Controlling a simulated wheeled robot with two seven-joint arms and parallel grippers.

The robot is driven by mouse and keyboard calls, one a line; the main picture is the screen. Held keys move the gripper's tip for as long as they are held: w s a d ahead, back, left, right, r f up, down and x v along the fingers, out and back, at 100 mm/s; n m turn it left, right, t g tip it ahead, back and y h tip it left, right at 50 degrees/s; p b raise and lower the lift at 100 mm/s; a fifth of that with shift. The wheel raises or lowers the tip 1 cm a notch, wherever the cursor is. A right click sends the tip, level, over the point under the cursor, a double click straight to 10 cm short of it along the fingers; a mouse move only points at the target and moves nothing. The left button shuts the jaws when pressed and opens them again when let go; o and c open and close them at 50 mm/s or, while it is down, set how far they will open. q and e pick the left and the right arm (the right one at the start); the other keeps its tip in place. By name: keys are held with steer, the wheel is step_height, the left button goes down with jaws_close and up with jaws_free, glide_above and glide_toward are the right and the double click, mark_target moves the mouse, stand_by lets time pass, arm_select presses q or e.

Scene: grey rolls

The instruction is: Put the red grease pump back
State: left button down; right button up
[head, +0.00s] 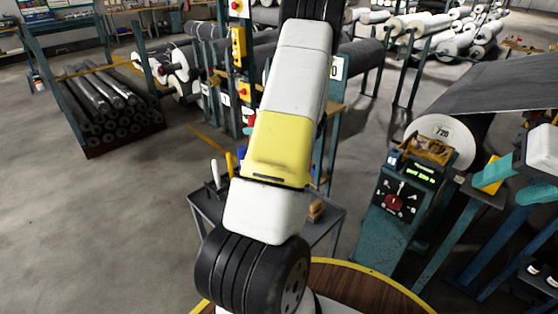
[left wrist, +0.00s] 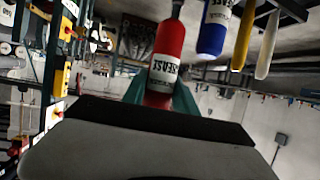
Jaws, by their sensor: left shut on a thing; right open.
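The red grease pump (left wrist: 166,55) shows in the left wrist view with a pale lettered label. My left gripper (left wrist: 155,98) has its teal fingers shut around it. My right gripper (head: 516,180) is open, with teal fingers, at the right edge of the head view. Whether the red pump touches the cart cannot be seen.
A yellow item (head: 230,164) and a white item (head: 214,172) stand upright at the cart's left, in line with the blue bottle. A teal control console (head: 400,200) stands right of the cart. A rack of dark rolls (head: 105,110) is at left. Floor at left is clear.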

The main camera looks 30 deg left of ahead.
arm_select(q)
step_height(320, 180, down, 10)
steer(key=shift+r, duration=0.15)
stand_by(0.3)
steer(key=c, duration=1.3)
jaws_free()
steer(key=shift+f, duration=0.2)
steer(key=shift+o, duration=0.2)
